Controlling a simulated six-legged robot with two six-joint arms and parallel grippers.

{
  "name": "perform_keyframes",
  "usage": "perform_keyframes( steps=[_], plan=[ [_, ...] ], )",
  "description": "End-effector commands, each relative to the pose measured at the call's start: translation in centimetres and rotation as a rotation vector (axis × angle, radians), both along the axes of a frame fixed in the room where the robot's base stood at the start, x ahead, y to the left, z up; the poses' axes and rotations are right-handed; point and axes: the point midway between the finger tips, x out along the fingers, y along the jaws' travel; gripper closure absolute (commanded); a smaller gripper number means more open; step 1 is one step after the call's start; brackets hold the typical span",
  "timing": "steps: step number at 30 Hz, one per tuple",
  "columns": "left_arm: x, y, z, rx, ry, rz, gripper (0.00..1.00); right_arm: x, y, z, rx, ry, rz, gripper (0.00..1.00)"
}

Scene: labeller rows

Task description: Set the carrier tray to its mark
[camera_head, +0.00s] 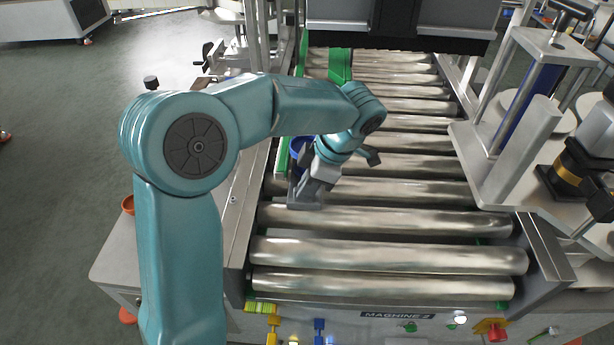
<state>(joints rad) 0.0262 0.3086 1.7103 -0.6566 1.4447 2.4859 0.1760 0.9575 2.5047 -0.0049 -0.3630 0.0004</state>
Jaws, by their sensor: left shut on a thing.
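My left arm comes in from the left and reaches over the roller conveyor (400,220). My left gripper (306,194) is low over the conveyor's left side, near its front half. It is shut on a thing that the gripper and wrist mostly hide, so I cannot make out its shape. A blue, rounded thing (297,146) shows just behind the gripper, partly covered by my wrist. I cannot tell whether it is the carrier tray or part of it. I cannot make out the mark. My right gripper is not in view.
Green guide strips (340,66) run along the conveyor's left side. A labelling machine with a blue column (510,100) stands at the right. A front panel (397,315) carries buttons and a red knob (491,330). The rollers right of my gripper are clear.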

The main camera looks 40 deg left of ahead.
Motion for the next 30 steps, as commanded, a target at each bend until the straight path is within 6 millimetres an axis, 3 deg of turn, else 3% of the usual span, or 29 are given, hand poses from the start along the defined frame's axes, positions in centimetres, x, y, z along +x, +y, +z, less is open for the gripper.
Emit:
perform_keyframes(
  steps=[3, 4, 6, 14, 18, 23, 30],
  plan=[
    [0.0, 0.0, -0.1, 0.001, -0.001, 0.001, 1.00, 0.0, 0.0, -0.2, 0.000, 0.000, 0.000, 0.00],
    [0.0, 0.0, -0.1, 0.001, -0.001, 0.001, 0.76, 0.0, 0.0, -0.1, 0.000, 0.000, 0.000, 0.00],
    [0.0, 0.0, -0.1, 0.001, -0.001, 0.000, 0.56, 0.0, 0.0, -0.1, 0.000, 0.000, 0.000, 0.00],
    [0.0, 0.0, -0.1, -0.001, 0.001, 0.000, 0.56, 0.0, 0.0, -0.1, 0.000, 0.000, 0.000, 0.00],
    [0.3, -0.3, 0.8, 0.000, 0.000, -0.001, 0.56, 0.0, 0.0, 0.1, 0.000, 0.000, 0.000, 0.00],
    [1.2, -1.3, 4.0, 0.000, -0.005, -0.002, 0.56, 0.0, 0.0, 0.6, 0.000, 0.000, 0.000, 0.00],
    [2.7, -3.3, 10.1, -0.001, -0.004, -0.002, 0.56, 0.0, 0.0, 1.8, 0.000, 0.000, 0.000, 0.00]
  ],
)
